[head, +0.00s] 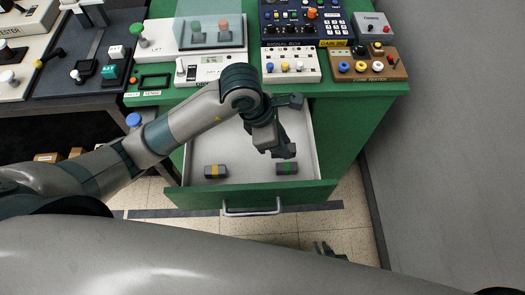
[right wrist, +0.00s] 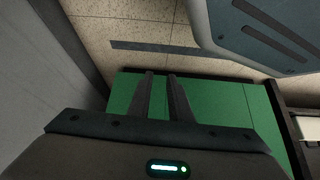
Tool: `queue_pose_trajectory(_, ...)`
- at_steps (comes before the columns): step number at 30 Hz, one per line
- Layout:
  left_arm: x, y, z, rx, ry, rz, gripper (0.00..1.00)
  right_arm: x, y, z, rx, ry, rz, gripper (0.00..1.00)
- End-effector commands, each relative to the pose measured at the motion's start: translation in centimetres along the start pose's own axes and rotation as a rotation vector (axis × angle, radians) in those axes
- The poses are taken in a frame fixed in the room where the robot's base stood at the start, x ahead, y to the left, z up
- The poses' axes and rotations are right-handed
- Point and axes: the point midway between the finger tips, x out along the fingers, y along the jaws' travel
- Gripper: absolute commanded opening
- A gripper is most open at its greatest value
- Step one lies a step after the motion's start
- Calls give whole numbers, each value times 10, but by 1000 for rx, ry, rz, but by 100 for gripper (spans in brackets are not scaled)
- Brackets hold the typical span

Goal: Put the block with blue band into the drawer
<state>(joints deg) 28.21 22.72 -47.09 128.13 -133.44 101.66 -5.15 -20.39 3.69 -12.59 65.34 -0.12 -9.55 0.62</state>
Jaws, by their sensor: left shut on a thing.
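My left gripper (head: 279,148) is over the open drawer (head: 250,192), pointing down and to the right. It is shut on a small dark grey thing, mostly hidden by the fingers; no band shows on it, so I cannot tell its colour. The block with a yellow band (head: 215,171) lies in the drawer at the left. The block with a green band (head: 287,168) lies at the right, just below the left gripper in the picture. I see no blue band. My right gripper (head: 324,246) is low in front of the cabinet; in the right wrist view (right wrist: 160,85) its fingers stand apart, empty.
The green cabinet top holds a signal box (head: 303,22), a core tester (head: 366,66) and a panel with coloured knobs (head: 290,66). The drawer's handle (head: 251,212) faces me. A grey wall (head: 450,120) is at the right. The drawer's middle front is bare.

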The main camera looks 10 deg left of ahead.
Motion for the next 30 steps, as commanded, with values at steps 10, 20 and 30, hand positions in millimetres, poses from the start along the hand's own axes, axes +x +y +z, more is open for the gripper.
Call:
queue_pose_trajectory(10,3,-2,1,-6,-1,3,0,0,-1,-4,1,7,-1,18)
queue_pose_trajectory(20,7,7,-15,-9,2,1,0,-2,-2,-7,-1,24,-3,18)
queue_pose_trajectory(30,21,44,-73,-11,5,1,0,-8,-10,-14,-5,75,-14,18)
